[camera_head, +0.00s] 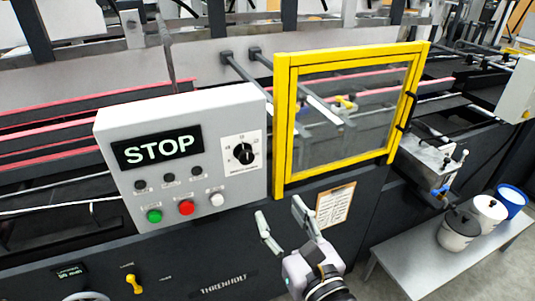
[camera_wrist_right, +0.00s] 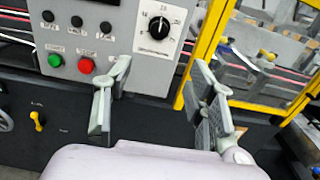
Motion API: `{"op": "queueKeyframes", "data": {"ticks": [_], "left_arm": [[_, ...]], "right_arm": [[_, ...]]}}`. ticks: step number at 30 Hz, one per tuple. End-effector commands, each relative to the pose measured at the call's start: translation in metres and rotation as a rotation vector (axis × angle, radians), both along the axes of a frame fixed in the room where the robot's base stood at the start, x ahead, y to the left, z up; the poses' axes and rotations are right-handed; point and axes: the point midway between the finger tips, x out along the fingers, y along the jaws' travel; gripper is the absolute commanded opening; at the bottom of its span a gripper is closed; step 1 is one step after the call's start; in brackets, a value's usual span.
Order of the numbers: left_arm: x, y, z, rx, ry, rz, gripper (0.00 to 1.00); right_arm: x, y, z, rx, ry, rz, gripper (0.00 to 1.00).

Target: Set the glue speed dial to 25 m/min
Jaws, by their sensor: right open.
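The speed dial (camera_head: 243,153) is a black round knob on a white scale plate, at the right of the grey control box (camera_head: 228,109). In the right wrist view the dial (camera_wrist_right: 158,27) shows near the top centre, with a white pointer line towards the top of the knob. The scale numbers are too small to read surely. My right gripper (camera_head: 279,208) is open and empty, below and a little right of the dial, apart from it. Its two fingers (camera_wrist_right: 160,75) spread below the dial in the right wrist view. My left gripper is not in view.
The box's display (camera_head: 157,147) reads STOP. Below it are small black knobs and green (camera_head: 154,216), red (camera_head: 186,208) and white (camera_head: 217,199) buttons. A yellow-framed guard door (camera_head: 281,130) stands close right of the box. Several pots stand on a grey bench (camera_head: 405,262) at right.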

Motion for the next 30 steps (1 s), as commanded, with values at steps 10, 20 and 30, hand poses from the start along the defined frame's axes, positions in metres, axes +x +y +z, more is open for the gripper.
{"op": "queueKeyframes", "data": {"ticks": [10,20,30], "left_arm": [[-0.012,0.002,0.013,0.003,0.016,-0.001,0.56],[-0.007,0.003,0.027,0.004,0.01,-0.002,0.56],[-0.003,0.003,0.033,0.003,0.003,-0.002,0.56]], "right_arm": [[0.054,0.017,0.004,-0.001,-0.003,-0.002,0.51],[0.122,0.04,0.002,-0.001,-0.001,-0.001,0.51],[0.16,0.052,0.001,0.001,0.0,0.001,0.51]]}}
